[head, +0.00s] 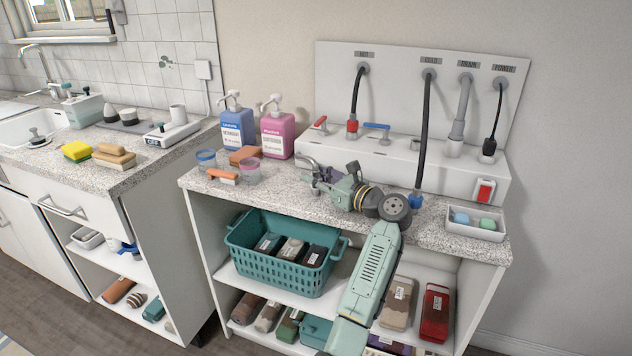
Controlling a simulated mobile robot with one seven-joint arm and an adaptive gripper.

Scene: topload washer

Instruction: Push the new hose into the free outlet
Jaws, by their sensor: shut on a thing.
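A black hose (425,130) runs from the panel port marked COLD down to a blue coupling (416,201) low at the counter, beside my wrist. Another black hose (357,92) runs from HOT to a red coupling (352,127) at the white ledge. Below the panel are a red-handled tap (320,123) and a blue-handled tap (377,127). My gripper (312,172) is over the counter, left of the blue coupling and apart from it. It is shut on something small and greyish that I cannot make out. I cannot tell which opening is the free outlet.
A grey drain hose (462,105) and a black power cable (496,118) hang at the right. A white tray (474,232) sits at the right edge. A teal basket (286,270) is on the shelf below.

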